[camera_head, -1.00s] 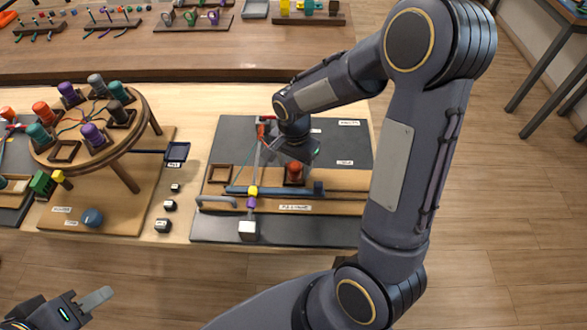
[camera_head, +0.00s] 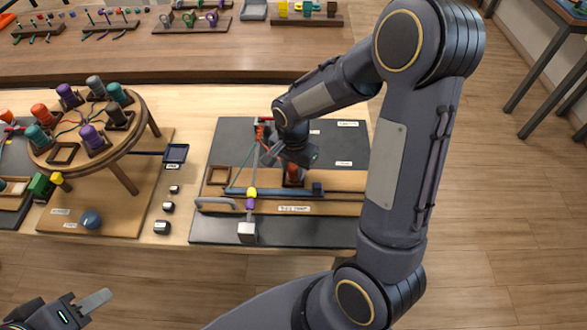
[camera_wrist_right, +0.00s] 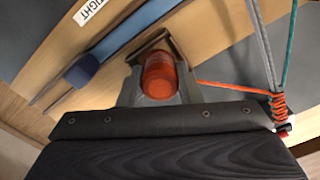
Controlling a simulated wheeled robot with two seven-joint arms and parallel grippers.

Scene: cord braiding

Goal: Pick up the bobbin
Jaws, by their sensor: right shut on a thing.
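An orange-red bobbin (camera_head: 292,172) stands at the work board right of the centre. My right gripper (camera_head: 293,160) is above it, pointing down, and is shut on it. In the right wrist view the bobbin (camera_wrist_right: 159,76) sits between the fingers of the right gripper (camera_wrist_right: 158,84), with an orange cord running from it to the braid (camera_wrist_right: 279,105). A dark square holder shows behind the bobbin, partly hidden by the fingers. My left gripper (camera_head: 90,303) is at the lower left, away from the table objects; only part of it is in frame.
A round wooden stand (camera_head: 132,140) with several coloured bobbins is at the left. A blue bar (camera_head: 275,192) and a weight block (camera_head: 247,231) on a cord lie close to the right gripper. An empty square holder (camera_head: 219,176) is left of the bobbin.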

